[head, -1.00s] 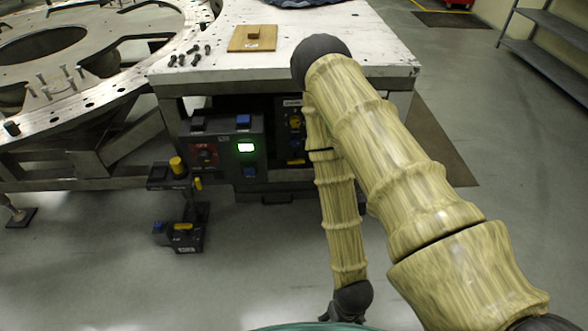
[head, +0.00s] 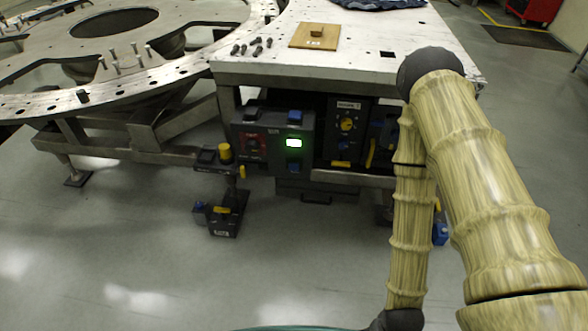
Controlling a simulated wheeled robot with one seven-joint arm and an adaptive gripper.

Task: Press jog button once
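A dark control box (head: 273,155) with a lit green display (head: 293,143) sits under the front of the white table. It has a blue button (head: 295,117) on top, another blue button (head: 293,167) below the display, and a red-marked dial (head: 253,144) at left. A small box with a yellow knob (head: 225,152) stands at its left. A lower box (head: 223,219) near the floor carries a yellow part and a blue part. Labels are too small to read, so I cannot tell which is the jog button. My gripper is out of view; only my arm's links show at right.
A round turret plate (head: 110,50) is at the upper left. The white table (head: 380,70) carries a wooden board (head: 314,36), several dark bolts (head: 250,46) and a dark cloth. Another panel with a yellow knob (head: 347,124) is right of the control box.

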